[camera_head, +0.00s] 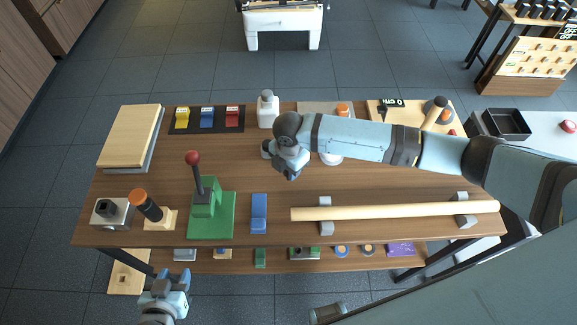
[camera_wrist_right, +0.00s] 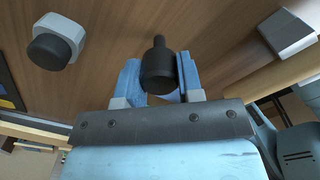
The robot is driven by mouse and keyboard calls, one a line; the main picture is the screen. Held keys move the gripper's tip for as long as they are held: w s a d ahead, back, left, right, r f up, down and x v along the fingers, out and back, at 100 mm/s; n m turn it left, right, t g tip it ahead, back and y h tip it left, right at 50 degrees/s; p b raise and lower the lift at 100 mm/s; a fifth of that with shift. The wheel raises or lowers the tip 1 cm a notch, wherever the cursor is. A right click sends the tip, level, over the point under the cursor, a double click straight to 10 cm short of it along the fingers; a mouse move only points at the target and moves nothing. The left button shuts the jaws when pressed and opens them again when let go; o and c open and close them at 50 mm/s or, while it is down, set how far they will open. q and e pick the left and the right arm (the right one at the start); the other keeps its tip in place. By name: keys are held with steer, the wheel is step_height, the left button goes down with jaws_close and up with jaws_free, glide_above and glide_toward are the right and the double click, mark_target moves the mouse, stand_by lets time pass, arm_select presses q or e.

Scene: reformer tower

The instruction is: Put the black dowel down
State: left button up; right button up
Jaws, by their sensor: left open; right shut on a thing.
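The black dowel (camera_wrist_right: 158,68) shows in the right wrist view, a dark cylinder with a narrower far end, between the blue fingers of my right gripper (camera_wrist_right: 160,80). The fingers are shut on it. In the head view my right gripper (camera_head: 290,172) is over the middle of the wooden table (camera_head: 345,182), and I cannot make out the dowel there. I cannot tell whether the dowel touches the table. My left gripper (camera_head: 172,279) is open and empty, low at the left, in front of the table's front edge.
A pale rod (camera_head: 395,211) lies on grey supports at the front right. A blue block (camera_head: 259,213) and a green base with a red-knobbed lever (camera_head: 212,220) stand left of it. A white bottle (camera_head: 267,110) stands behind my right gripper. A grey hexagonal piece with a black knob (camera_wrist_right: 58,40) is nearby.

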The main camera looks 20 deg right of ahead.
steer(key=shift+f, duration=0.15)
steer(key=o, duration=1)
steer(key=shift+c, duration=0.2)
step_height(320, 180, up, 12)
steer(key=shift+r+b, duration=0.2)
steer(key=shift+b, duration=0.2)
steer(key=shift+d, duration=0.1)
